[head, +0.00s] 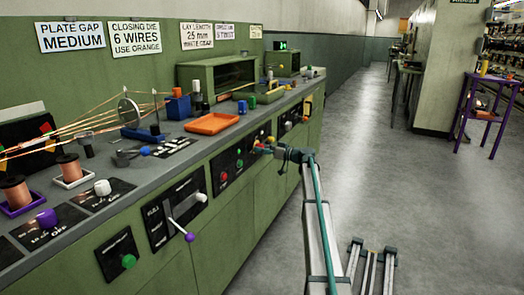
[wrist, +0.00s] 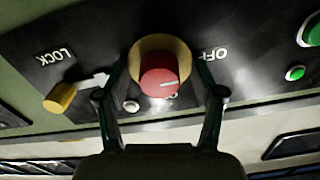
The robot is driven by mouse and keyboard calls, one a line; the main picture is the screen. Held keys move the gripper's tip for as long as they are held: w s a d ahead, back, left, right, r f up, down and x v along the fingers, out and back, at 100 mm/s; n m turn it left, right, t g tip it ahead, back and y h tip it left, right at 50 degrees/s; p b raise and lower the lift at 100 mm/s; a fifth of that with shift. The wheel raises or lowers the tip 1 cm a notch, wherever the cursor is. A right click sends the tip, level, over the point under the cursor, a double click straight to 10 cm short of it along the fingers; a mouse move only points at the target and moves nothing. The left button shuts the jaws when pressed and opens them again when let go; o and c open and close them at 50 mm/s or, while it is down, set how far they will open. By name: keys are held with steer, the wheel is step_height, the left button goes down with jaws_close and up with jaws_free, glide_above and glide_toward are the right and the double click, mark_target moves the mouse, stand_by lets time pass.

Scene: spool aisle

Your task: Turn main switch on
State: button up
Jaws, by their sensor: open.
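The main switch is a red round knob (wrist: 160,75) on a yellow base plate (wrist: 150,47), mounted on a black panel (wrist: 100,62). A white line on the knob points to the right in the wrist view, toward the side with the partly hidden OFF label (wrist: 214,53). My gripper (wrist: 164,80) is open, with one finger on each side of the knob. I cannot tell if either finger touches it. In the head view my gripper (head: 267,148) is at the front of the green console, and the knob is small there.
A yellow lever (wrist: 61,97) beside a LOCK label (wrist: 54,57) is left of the knob in the wrist view; green buttons (wrist: 294,73) are at right. The console (head: 232,192) carries an orange tray (head: 212,124) and a purple-tipped lever (head: 188,236).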

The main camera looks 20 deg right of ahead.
steer(key=c, duration=1.1)
steer(key=shift+c, duration=0.2)
steer(key=shift+r+m, duration=0.1)
steer(key=shift+m, duration=0.2)
steer(key=m+p, duration=0.2)
steer(key=m, duration=0.1)
steer(key=shift+p, duration=0.4)
steer(key=m+p, duration=0.4)
steer(key=m, duration=0.2)
steer(key=shift+r, duration=0.1)
steer(key=m+p, duration=0.3)
steer(key=m, duration=0.1)
steer(key=shift+p, duration=0.3)
steer(key=shift+m+p, duration=1.4)
steer(key=shift+m, duration=0.7)
steer(key=shift+f, duration=0.2)
